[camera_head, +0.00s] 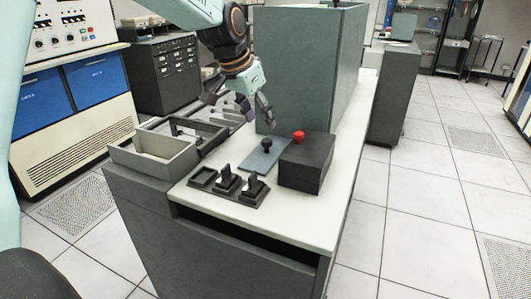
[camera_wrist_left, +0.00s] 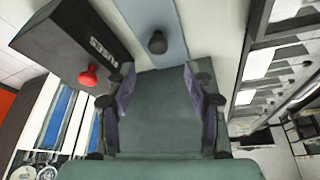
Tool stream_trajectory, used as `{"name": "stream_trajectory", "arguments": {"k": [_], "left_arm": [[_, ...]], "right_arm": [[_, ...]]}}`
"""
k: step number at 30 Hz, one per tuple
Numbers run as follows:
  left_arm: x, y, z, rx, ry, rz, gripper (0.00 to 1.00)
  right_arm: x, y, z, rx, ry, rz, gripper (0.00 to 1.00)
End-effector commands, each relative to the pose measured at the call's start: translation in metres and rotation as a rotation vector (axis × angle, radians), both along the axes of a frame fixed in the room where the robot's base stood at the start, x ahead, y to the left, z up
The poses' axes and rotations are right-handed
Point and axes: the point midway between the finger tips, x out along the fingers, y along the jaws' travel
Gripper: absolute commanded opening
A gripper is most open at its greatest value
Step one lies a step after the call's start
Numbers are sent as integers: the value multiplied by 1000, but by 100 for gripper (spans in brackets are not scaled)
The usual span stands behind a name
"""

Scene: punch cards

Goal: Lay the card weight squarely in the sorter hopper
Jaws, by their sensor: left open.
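The card weight looks to be the flat blue-grey plate (camera_head: 261,159) with a black knob, lying on the pale counter left of a black box. The plate (camera_wrist_left: 150,17) and its knob (camera_wrist_left: 157,42) also show in the left wrist view, ahead of the fingers. My left gripper (camera_head: 250,112) is open and empty, above and behind the plate; its fingers (camera_wrist_left: 158,80) are spread in the wrist view. The sorter hopper seems to be the dark open frame (camera_head: 208,127) at the counter's left, partly hidden; I cannot be sure. My right gripper is out of view.
A black box (camera_head: 306,165) with a red knob (camera_head: 298,136) stands just right of the plate. A grey open bin (camera_head: 155,160) is at the left. A tall grey-green cabinet (camera_head: 300,70) rises behind.

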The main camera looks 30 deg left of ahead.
Motion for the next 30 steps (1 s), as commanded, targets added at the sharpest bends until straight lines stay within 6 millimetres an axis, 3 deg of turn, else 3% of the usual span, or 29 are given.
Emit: {"name": "stream_trajectory", "arguments": {"k": [5, 21, 30], "left_arm": [[2, -1, -6, 21, -5, -52, 53], [20, -11, -69, 20, -5, -47, 53], [23, -12, -74, 20, -7, -45, 53]], "right_arm": [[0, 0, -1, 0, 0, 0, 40], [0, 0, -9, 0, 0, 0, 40], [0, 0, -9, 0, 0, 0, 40]]}}
